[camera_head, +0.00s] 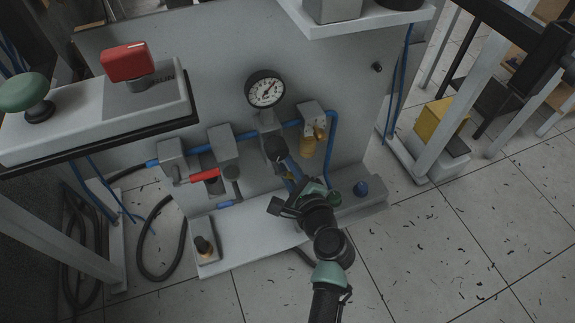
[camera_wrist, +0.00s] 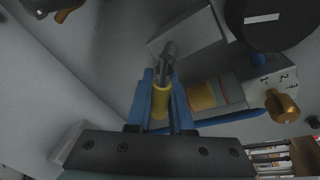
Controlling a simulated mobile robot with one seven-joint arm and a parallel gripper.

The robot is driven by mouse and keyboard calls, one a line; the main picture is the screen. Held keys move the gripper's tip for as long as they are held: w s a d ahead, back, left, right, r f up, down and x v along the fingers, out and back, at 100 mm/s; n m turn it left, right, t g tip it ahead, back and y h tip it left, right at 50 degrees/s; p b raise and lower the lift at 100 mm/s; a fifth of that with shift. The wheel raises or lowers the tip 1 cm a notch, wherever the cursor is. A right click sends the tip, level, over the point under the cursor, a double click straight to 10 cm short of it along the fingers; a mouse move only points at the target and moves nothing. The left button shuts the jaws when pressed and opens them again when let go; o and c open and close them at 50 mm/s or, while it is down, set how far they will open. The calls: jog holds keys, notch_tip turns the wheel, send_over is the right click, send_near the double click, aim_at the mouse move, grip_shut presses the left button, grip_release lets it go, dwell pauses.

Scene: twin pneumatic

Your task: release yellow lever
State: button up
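The yellow lever (camera_wrist: 160,102) shows in the wrist view as a yellow sleeve on a grey metal shaft (camera_wrist: 168,58). My gripper (camera_wrist: 161,88) has its two blue fingers on either side of the sleeve, seemingly touching it, so it looks shut on the lever. In the head view my gripper (camera_head: 291,187) is at the panel's front, below the pressure gauge (camera_head: 265,90). The lever is mostly hidden there behind the gripper and a dark round part (camera_head: 275,151).
A brass knob (camera_wrist: 283,105) beside a numbered plate is close right of my gripper. A red lever (camera_head: 204,175) and a blue lever (camera_head: 230,203) are left of it. Blue pipes cross the panel.

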grip_shut()
jog(key=shift+w+d+r+n+p, duration=0.1)
jog(key=shift+d+r+n+p, duration=0.2)
jog(key=shift+n, duration=0.5)
jog(key=o, duration=0.6)
grip_release()
